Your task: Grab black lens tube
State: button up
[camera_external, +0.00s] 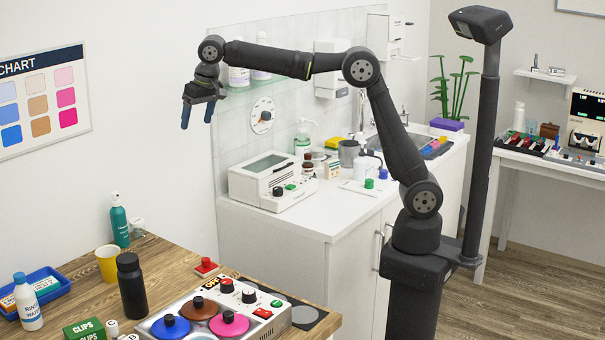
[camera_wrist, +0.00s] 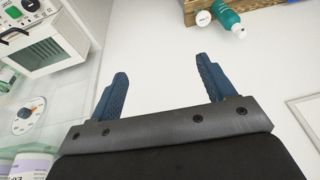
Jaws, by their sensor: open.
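A black upright cylinder (camera_external: 131,287) with a narrower top stands on the wooden table at the lower left of the external view. It looks like a bottle, and I cannot tell whether it is the lens tube. No other thing in view is clearly a black lens tube. My gripper (camera_external: 197,114) is high above the table, far above and to the right of the cylinder in the picture. Its two blue fingers are apart and empty, and they also show in the wrist view (camera_wrist: 162,68). The cylinder does not show in the wrist view.
On the wooden table (camera_external: 165,262), a yellow cup (camera_external: 107,263) and a teal bottle (camera_external: 119,222) stand behind the cylinder. A blue tray (camera_external: 52,285) is at left, a knobbed panel (camera_external: 262,325) at right. The white counter (camera_external: 300,221) holds a boxy device (camera_external: 262,183).

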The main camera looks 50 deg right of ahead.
jog(key=s+a+f+n+y, duration=0.1)
jog(key=s+a+f+n, duration=0.2)
jog(key=a, duration=0.7)
jog(key=s+a+f+n+y, duration=0.1)
jog(key=s+a+n, duration=0.3)
jog(key=a, duration=0.5)
jog(key=n+y, duration=0.3)
jog(key=n, duration=0.1)
send_near(128, 258)
jog(key=x, duration=0.4)
jog(key=shift+s+a+f, duration=0.2)
jog(key=shift+a+f, duration=0.05)
jog(key=shift+a, duration=0.2)
jog(key=shift+w+d+x, duration=0.1)
jog(key=shift+x, duration=0.9)
jog(key=shift+w+d+x, duration=0.1)
jog(key=shift+d+x, duration=0.05)
jog(key=shift+x, duration=0.85)
jog(key=shift+w+d+x, duration=0.1)
jog(key=shift+x, duration=0.9)
jog(key=c, duration=1.4)
jog(key=shift+r, duration=0.1)
